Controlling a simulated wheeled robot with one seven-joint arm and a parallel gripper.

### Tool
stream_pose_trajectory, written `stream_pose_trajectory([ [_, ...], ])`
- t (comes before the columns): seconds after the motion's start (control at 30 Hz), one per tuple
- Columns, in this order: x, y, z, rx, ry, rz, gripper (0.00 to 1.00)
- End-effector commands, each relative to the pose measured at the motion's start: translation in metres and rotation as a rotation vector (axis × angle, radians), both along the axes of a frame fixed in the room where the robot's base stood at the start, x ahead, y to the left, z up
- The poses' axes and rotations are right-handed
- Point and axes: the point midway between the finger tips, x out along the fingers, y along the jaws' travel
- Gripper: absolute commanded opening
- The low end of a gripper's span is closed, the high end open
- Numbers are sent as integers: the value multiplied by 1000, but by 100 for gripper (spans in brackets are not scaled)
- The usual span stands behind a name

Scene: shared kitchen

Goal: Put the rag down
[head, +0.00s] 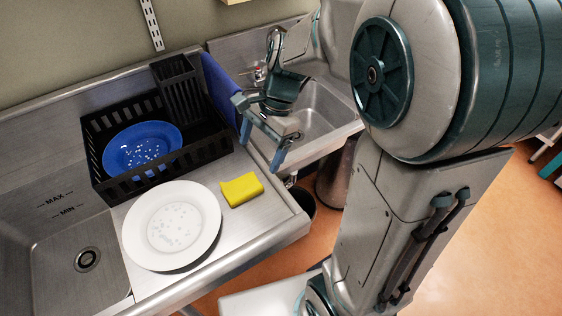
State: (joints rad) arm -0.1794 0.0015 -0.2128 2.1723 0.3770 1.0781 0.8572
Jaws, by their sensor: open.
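A blue, cloth-like sheet (217,84) stands or hangs at the right end of the black dish rack, partly hidden behind my gripper; I cannot tell for certain that it is the rag. My gripper (261,148) is open, with its two fingers apart, above the right edge of the counter beside the small sink. Nothing shows between the fingers. A yellow sponge or folded cloth (242,190) lies on the counter, to the left of and below my gripper, apart from it.
The black dish rack (185,157) holds a soapy blue plate (143,148). A soapy white plate (172,225) lies on the steel counter (262,218). A sink basin (62,262) is at left, a smaller sink (328,108) behind my gripper. Bare counter lies right of the yellow item.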

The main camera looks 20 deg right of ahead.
Motion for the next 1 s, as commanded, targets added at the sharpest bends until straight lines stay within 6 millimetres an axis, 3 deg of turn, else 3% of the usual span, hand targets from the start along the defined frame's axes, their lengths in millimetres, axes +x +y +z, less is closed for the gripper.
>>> stream_pose_trajectory([
  [0.3, -74, -37, 24, -219, -363, 665, 82],
  [0.5, -99, -52, 26, -361, -457, 959, 82],
  [0.67, -105, -55, 26, -403, -474, 1044, 82],
  [1.0, -105, -55, 26, -404, -475, 1048, 82],
])
